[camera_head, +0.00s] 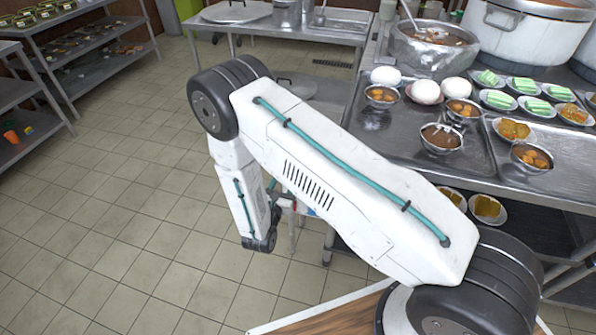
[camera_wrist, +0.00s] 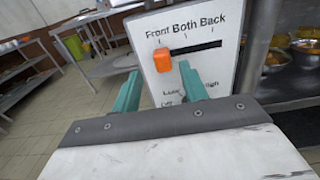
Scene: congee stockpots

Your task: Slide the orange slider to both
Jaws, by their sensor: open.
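The orange slider (camera_wrist: 162,60) shows in the wrist view on a white panel (camera_wrist: 208,28). It sits at the left end of a black slot (camera_wrist: 196,48), under the word "Front"; "Both" is at the middle and "Back" at the right. My gripper (camera_wrist: 157,82) is open, its two teal fingers apart and pointing at the panel. The slider appears between and beyond the fingertips, nearer the left one. I cannot tell whether a finger touches it. More lettering lower on the panel is partly hidden by the right finger. In the head view my arm hides the panel and slider.
A steel counter (camera_head: 372,148) with bowls, plates and white buns stands at the right in the head view. Large pots (camera_head: 528,33) stand behind. Shelves (camera_head: 75,62) are at the far left. The tiled floor (camera_head: 110,215) left of my arm is clear.

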